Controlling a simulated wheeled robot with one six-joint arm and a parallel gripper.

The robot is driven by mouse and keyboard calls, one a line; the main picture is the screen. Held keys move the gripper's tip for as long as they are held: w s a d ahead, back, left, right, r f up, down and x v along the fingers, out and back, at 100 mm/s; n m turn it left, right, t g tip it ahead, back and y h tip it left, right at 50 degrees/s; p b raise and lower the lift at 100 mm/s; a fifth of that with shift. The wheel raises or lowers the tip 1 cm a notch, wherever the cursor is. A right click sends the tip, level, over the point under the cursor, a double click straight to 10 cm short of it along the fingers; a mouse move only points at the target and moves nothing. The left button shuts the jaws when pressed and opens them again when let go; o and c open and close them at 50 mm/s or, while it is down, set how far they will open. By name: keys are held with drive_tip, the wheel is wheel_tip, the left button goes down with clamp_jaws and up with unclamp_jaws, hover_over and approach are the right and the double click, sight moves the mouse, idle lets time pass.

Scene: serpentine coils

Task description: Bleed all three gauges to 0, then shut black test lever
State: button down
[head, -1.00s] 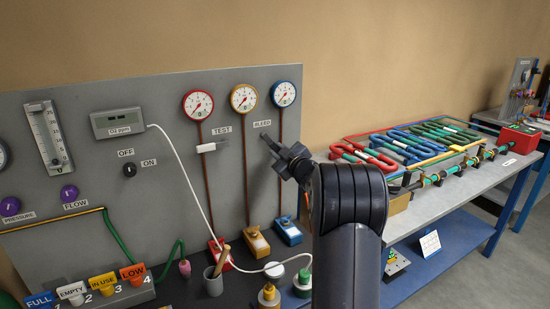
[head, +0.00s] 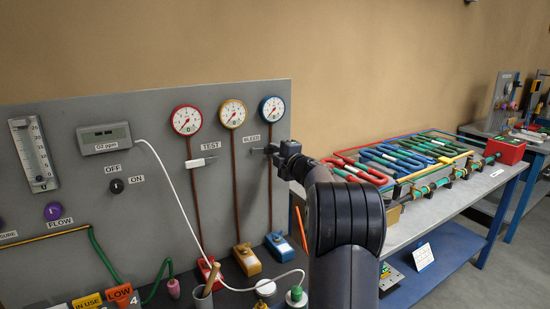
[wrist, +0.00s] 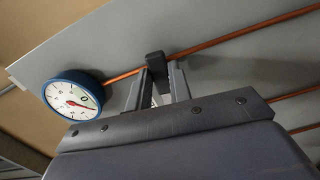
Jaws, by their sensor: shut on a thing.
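Three round gauges hang in a row on the grey panel (head: 70,190): red-rimmed (head: 186,120), yellow-rimmed (head: 232,113) and blue-rimmed (head: 272,109). Their needles are too small to read surely in the head view. The blue gauge shows closer in the wrist view (wrist: 73,97), with a red needle near its 0 mark. My gripper (head: 268,150) is at the panel beside the BLEED label (head: 250,137), below the blue gauge. In the wrist view its fingers are shut on a small black lever (wrist: 156,65) by the copper pipe. A whitish lever (head: 201,162) lies roughly level under the TEST label (head: 210,147).
Red, yellow and blue blocks (head: 247,258) stand at the pipe feet. A white cable (head: 178,190) loops down the panel. A wooden handle and bottles stand on the dark bench. A table with coloured coils (head: 405,160) is close on the right.

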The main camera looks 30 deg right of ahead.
drive_tip(key=shift+r+n, duration=0.25)
drive_tip(key=shift+n, duration=0.35)
drive_tip(key=shift+r, duration=0.1)
drive_tip(key=c, duration=1.3)
unclamp_jaws()
drive_tip(key=s+b, duration=0.2)
drive_tip(key=s, duration=0.9)
drive_tip(key=shift+d, duration=0.15)
drive_tip(key=shift+w, duration=0.15)
drive_tip(key=w+p, duration=0.2)
drive_tip(key=w, duration=0.8)
drive_tip(key=shift+w, duration=0.35)
